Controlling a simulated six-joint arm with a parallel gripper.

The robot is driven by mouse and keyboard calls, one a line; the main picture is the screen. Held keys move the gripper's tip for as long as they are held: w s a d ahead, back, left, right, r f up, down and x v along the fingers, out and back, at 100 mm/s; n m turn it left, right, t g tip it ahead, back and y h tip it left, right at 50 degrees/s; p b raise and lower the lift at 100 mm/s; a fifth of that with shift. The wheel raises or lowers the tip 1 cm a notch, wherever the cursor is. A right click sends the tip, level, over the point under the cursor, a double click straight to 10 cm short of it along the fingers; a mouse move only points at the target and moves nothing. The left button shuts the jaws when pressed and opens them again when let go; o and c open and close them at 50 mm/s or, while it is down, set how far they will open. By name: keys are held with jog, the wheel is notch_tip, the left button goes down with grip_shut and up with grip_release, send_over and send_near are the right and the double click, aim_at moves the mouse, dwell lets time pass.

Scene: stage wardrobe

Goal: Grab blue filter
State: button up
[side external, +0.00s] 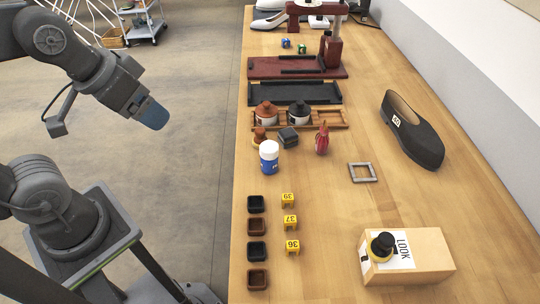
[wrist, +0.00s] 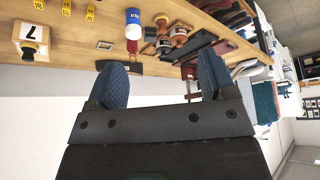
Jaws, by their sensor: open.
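I see nothing clearly recognisable as a blue filter. A small bottle with a blue body and white cap (side external: 269,156) stands upright on the wooden table; it also shows in the wrist view (wrist: 133,22). A grey square open frame (side external: 362,172) lies flat to its right. Small blue (side external: 285,43) and green (side external: 301,48) cubes lie at the back. My gripper (wrist: 160,82) is open and empty, its two blue fingers wide apart. In the side view its blue end (side external: 151,113) hangs left of the table, well apart from the objects.
A black shoe (side external: 413,130) lies near the wall. Small dark trays (side external: 256,228) and yellow numbered blocks (side external: 290,222) line the left. Brown and black jars stand behind. The middle front is clear.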

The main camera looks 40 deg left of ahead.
jog(key=n+g, duration=0.6)
jog(key=n, duration=1.3)
send_over(270, 156)
jog(key=w+a, duration=0.1)
jog(key=a, duration=0.1)
notch_tip(270, 156, down, 8)
jog(key=f, duration=1.3)
jog(key=shift+w+d+f, duration=0.25)
jog(key=shift+d, duration=0.05)
jog(key=c, duration=1)
jog(key=shift+r, duration=0.1)
